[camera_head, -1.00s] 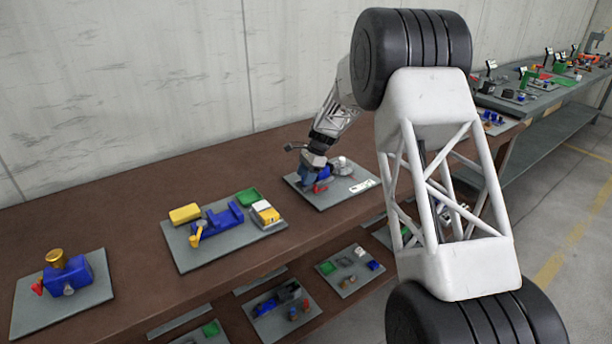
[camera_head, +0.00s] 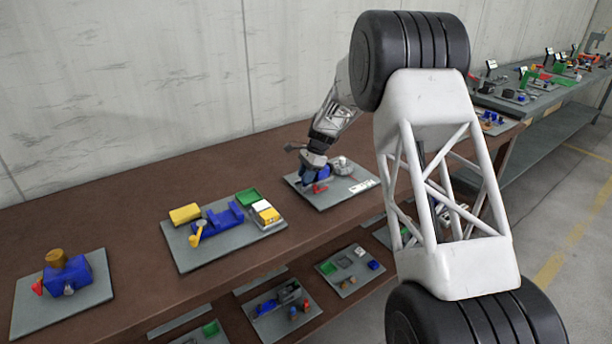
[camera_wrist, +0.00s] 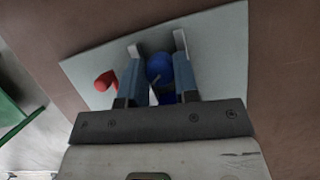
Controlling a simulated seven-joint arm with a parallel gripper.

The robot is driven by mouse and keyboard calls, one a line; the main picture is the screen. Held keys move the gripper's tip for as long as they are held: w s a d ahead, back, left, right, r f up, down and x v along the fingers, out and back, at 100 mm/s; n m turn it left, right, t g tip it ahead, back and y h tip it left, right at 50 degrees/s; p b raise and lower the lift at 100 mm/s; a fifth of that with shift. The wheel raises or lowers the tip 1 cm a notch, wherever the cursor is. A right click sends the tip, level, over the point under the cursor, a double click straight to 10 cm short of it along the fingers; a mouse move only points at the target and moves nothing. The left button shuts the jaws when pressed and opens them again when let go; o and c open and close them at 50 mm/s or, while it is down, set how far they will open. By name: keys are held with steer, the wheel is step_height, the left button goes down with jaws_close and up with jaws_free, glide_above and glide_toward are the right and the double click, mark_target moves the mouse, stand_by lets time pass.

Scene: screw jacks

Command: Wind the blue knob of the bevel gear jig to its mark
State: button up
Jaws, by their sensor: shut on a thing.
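The bevel gear jig stands on a grey plate (camera_head: 338,199) on the brown bench. Its blue knob (camera_wrist: 159,68) sits between the two fingers of my gripper (camera_wrist: 157,62) in the wrist view, and the gripper is shut on it. In the head view my gripper (camera_head: 312,177) reaches down over the plate and hides much of the jig. A red pointer-like part (camera_wrist: 105,81) lies just left of the fingers in the wrist view. A silver domed part (camera_head: 342,166) stands to the right of the gripper. I cannot make out the mark.
A plate with blue and yellow parts (camera_head: 222,222) lies left of the jig, and a blue block with a brown knob (camera_head: 67,272) is at far left. A lower shelf holds more plates (camera_head: 350,270). A concrete wall (camera_head: 120,90) stands behind the bench.

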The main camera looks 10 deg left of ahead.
steer(key=n+g+h, duration=0.1)
steer(key=n, duration=0.3)
steer(key=shift+a, duration=0.1)
steer(key=n+h, duration=0.1)
steer(key=n, duration=0.3)
steer(key=shift+w+h, duration=0.1)
steer(key=shift+h, duration=0.2)
steer(key=n+h, duration=0.1)
steer(key=n, duration=0.2)
steer(key=shift+a+n+g, duration=0.1)
steer(key=shift+n+g, duration=0.2)
steer(key=shift+g, duration=0.1)
steer(key=n+h, duration=0.1)
steer(key=n, duration=0.2)
steer(key=shift+t+h, duration=0.3)
steer(key=shift+h, duration=0.1)
steer(key=shift+n, duration=0.4)
steer(key=o, duration=0.9)
steer(key=shift+r, duration=0.1)
